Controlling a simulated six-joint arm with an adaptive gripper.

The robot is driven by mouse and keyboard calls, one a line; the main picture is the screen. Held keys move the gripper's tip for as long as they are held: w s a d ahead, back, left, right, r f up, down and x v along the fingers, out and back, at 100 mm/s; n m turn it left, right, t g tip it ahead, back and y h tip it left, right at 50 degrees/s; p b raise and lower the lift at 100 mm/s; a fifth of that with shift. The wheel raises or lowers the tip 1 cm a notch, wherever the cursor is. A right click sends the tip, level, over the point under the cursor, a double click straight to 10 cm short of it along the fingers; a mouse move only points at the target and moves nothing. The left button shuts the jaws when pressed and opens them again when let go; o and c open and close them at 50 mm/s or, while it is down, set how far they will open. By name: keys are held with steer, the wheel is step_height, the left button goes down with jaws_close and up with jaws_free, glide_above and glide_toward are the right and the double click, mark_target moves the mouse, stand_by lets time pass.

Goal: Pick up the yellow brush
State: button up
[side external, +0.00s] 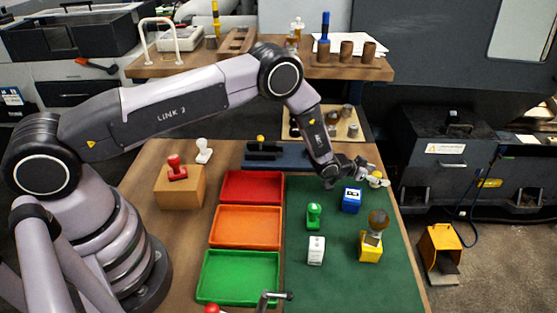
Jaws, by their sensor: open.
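My gripper (380,175) is open over the far right part of the green mat (335,285), with its fingers pointing right. A small yellow-topped thing (376,181) shows at the fingertips, partly hidden by them; I cannot tell if it is the yellow brush or if the fingers touch it. A yellow block (370,252) with a brown rounded top stands nearer the front of the mat, apart from my gripper. I cannot make out bristles on either one.
A blue block (351,200), a green stamp (313,216) and a white block (316,250) stand on the mat. Red (252,174), orange (216,226) and green (203,278) trays lie left of it. A red-handled stamp (176,167) is on a wooden box (179,192).

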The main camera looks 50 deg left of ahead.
jaws_close()
stand_by(0.4)
